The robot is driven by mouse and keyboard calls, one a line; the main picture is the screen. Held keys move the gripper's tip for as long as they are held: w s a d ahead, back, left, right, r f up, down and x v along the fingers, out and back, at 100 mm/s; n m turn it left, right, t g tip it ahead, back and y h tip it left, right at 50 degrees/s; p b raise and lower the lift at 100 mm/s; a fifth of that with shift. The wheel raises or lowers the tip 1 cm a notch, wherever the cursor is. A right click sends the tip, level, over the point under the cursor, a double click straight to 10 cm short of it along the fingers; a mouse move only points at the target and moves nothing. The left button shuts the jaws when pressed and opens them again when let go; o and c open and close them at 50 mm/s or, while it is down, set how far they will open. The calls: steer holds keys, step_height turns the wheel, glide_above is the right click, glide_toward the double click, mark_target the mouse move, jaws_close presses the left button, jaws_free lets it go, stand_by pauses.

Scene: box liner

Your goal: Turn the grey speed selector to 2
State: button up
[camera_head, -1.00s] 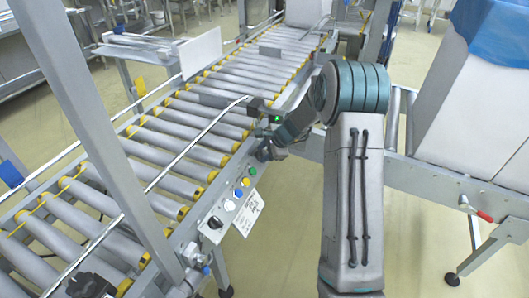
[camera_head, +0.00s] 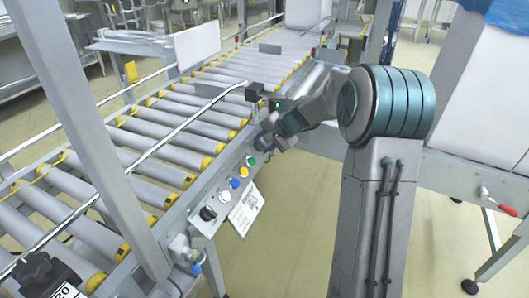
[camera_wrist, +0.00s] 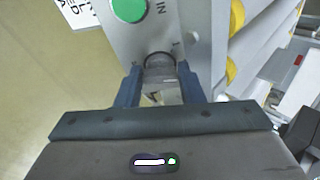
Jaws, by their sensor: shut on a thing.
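The grey speed selector (camera_wrist: 160,62) is a small round knob at the far end of the control panel. In the head view my gripper (camera_head: 266,141) is at the panel's far end, and the selector is hidden there.
The panel (camera_head: 222,184) also carries a green button (camera_head: 251,160), yellow, blue and white buttons, and a black knob (camera_head: 208,213). A white label (camera_head: 246,209) hangs beside it. The roller conveyor (camera_head: 150,150) runs behind. A grey post (camera_head: 85,120) stands at left.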

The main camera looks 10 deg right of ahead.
steer(key=shift+d+f+n+b, duration=0.1)
steer(key=shift+f+n+b, duration=0.05)
steer(key=shift+n+b, duration=0.55)
steer(key=o, duration=0.7)
steer(key=shift+r, duration=0.2)
steer(key=p+v, duration=0.3)
steer(key=v, duration=1)
steer(key=shift+s+d+r+p, duration=0.15)
steer(key=shift+s+d+p, duration=0.1)
steer(key=shift+s+p, duration=0.15)
steer(key=shift+w, duration=0.1)
